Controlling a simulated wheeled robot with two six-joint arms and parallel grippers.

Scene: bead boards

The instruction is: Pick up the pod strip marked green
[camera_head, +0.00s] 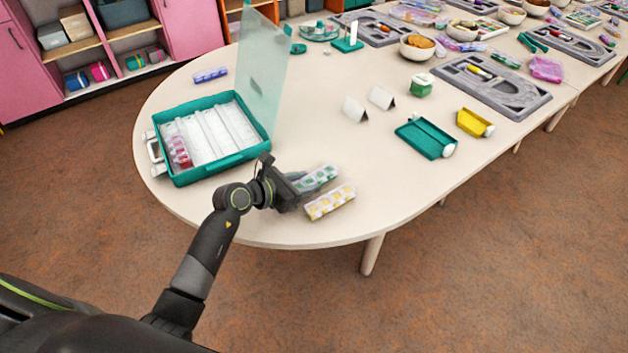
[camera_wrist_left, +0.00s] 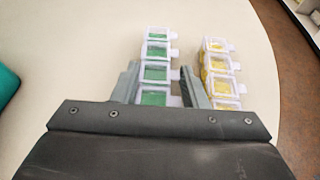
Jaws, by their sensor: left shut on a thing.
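The pod strip marked green (camera_head: 319,177) is a row of clear pods with green contents near the table's front edge. It also shows in the left wrist view (camera_wrist_left: 155,72), running away between the fingers. My left gripper (camera_head: 297,186) is shut on its near end; its fingers also show in the left wrist view (camera_wrist_left: 160,86). A strip with yellow contents (camera_head: 330,202) lies just right of the green one, and in the left wrist view (camera_wrist_left: 218,72) it is beside the right finger. I cannot tell whether the green strip touches the table. My right gripper is not in view.
An open teal case (camera_head: 214,178) with white slots and a red strip (camera_head: 179,152) stands left, its clear lid (camera_head: 264,75) upright. A blue strip (camera_head: 210,74) lies behind it. A teal tray (camera_head: 425,138) and yellow scoop (camera_head: 475,123) lie right. The table's middle is mostly clear.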

